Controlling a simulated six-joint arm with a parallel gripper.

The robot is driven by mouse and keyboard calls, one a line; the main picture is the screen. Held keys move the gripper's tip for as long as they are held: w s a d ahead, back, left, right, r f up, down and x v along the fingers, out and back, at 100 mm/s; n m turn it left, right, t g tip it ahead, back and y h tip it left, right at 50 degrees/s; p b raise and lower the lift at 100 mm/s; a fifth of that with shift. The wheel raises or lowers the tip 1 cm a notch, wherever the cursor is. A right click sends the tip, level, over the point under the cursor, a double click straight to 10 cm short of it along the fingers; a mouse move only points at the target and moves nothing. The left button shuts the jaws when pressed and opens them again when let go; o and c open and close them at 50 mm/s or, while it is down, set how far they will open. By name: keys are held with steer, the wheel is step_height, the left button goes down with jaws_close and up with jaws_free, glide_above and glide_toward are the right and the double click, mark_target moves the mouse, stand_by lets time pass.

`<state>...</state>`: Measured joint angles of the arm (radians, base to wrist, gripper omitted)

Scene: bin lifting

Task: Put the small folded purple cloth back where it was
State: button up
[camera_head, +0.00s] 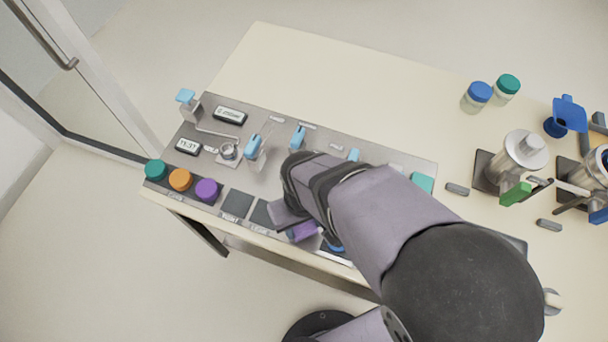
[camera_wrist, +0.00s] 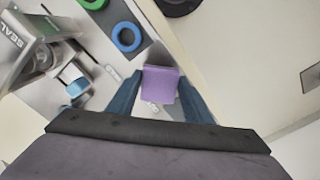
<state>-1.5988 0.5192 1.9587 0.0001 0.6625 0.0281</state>
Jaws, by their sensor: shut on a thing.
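The small folded purple cloth (camera_wrist: 159,85) is between the two dark blue fingers of my gripper (camera_wrist: 157,92) in the wrist view. The gripper is shut on it. In the head view the cloth (camera_head: 302,231) shows as a purple patch by the front edge of the grey work mat (camera_head: 268,182), below my wrist. My arm covers much of the mat there, and the fingers are mostly hidden. I cannot tell whether the cloth touches the surface below it.
A blue ring (camera_wrist: 126,37) lies near the cloth. A grey device marked SEAL (camera_wrist: 22,45) stands at left in the wrist view.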

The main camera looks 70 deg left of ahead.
mark_target(304, 226)
steer(key=shift+f+p, duration=0.35)
steer(key=shift+f, duration=1.3)
steer(key=shift+f, duration=0.1)
steer(key=o, duration=1)
